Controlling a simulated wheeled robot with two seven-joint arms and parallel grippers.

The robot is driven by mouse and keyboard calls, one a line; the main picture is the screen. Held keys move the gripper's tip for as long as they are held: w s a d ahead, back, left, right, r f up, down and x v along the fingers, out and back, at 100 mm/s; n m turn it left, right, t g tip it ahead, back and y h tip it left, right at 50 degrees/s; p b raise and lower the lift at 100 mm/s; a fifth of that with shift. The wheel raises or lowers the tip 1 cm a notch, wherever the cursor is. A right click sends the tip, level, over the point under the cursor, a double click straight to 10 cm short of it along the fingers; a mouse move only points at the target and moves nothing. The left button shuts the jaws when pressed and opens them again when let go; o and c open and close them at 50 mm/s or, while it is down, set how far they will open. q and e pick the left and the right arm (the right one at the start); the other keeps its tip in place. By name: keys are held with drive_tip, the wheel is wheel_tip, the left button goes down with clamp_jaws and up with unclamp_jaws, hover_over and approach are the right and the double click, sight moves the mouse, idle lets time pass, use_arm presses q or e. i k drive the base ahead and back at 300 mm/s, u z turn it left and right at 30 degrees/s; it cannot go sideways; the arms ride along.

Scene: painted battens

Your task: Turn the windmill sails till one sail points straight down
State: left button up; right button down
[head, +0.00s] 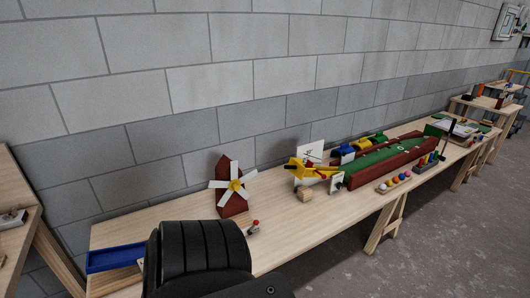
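The windmill has a dark red tower (234,207) and stands on the wooden bench against the wall. White sails (217,184) spread from a yellow hub (236,185) on its front. Sails reach out to the left, the upper right, and slanting below the hub. No sail clearly points straight down, though the sails are small in this view. Neither of my grippers shows in the head view. A black ribbed part of my own body fills the bottom middle, in front of the bench and below the windmill.
A small lever with a red knob (256,223) is right of the windmill. A blue tray (115,257) lies at the left end.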

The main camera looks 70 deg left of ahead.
sight(234, 183)
drive_tip(key=u, duration=0.35)
drive_tip(key=i, duration=0.95)
drive_tip(key=u, duration=1.2)
drive_tip(key=i, duration=0.55)
drive_tip(key=u, duration=0.5)
